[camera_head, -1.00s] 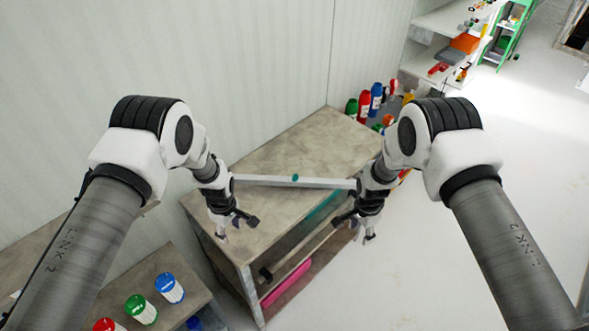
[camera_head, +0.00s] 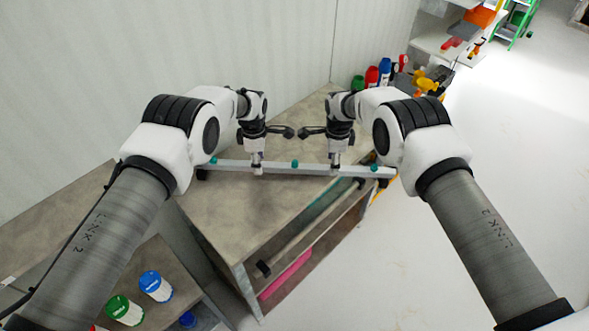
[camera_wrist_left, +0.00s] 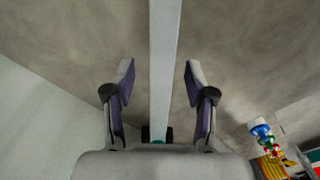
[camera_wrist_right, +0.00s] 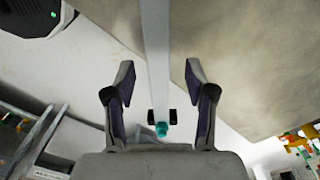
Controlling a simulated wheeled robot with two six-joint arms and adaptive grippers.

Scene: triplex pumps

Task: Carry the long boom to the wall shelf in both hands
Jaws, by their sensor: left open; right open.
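The long boom (camera_head: 228,166) is a pale grey bar with teal knobs and dark end blocks. It lies across the bench top (camera_head: 225,205) in the head view, its right end reaching past the bench edge. In the left wrist view the boom (camera_wrist_left: 164,50) runs between the open fingers; in the right wrist view the boom (camera_wrist_right: 156,50) does likewise. Neither gripper is closed on it. Shelves at upper right (camera_head: 435,44) hold tools; I cannot tell whether this is the wall shelf.
Bottles (camera_head: 372,77) and yellow tools (camera_head: 428,80) stand beyond the bench's far end. A lower unit with jars (camera_head: 155,286) is at lower left. A pink item (camera_head: 285,275) lies inside the bench. Open floor (camera_head: 480,170) is at right.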

